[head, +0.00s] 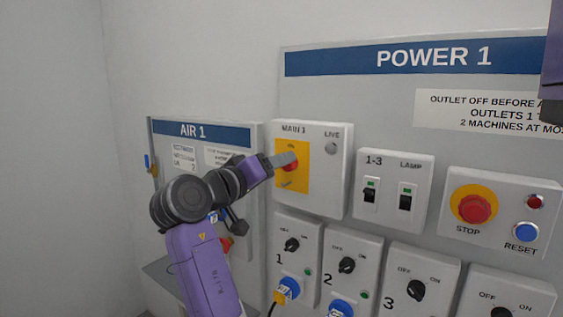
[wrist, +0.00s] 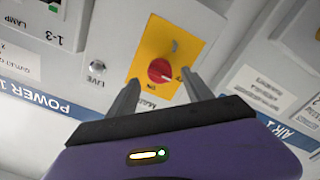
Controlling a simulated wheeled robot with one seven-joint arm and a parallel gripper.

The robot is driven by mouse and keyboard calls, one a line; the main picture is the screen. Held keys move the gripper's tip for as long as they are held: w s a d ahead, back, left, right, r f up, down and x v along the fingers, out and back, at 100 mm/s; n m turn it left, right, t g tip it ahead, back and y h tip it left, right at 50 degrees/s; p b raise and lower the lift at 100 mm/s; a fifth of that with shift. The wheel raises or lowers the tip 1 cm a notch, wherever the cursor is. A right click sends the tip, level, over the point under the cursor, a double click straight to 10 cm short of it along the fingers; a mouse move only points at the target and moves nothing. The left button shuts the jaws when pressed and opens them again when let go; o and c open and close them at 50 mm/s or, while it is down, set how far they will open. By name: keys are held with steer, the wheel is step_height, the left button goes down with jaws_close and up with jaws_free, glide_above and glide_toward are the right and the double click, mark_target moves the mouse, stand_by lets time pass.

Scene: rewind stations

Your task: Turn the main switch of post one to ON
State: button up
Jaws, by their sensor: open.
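The main switch of post one is a red round knob (wrist: 160,70) on a yellow plate (wrist: 185,36), on the box labelled MAIN 1 (head: 318,195). In the wrist view a small pale mark shows on the knob's lower right side, and an ON label sits just below it. My gripper (wrist: 159,77) is open, one finger to each side of the knob in the picture. I cannot tell whether they touch it. In the head view a finger of my gripper (head: 285,160) partly covers the knob (head: 291,167).
The LIVE lamp (head: 330,148) on the same box is grey and looks unlit. Breakers 1-3 (head: 370,194), a red STOP button (head: 474,209) and a blue RESET button (head: 526,232) lie to the right. Outlet switches sit below. The AIR 1 panel (head: 246,134) is at left.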

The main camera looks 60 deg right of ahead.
steer(key=shift+d, duration=1.25)
jaws_close()
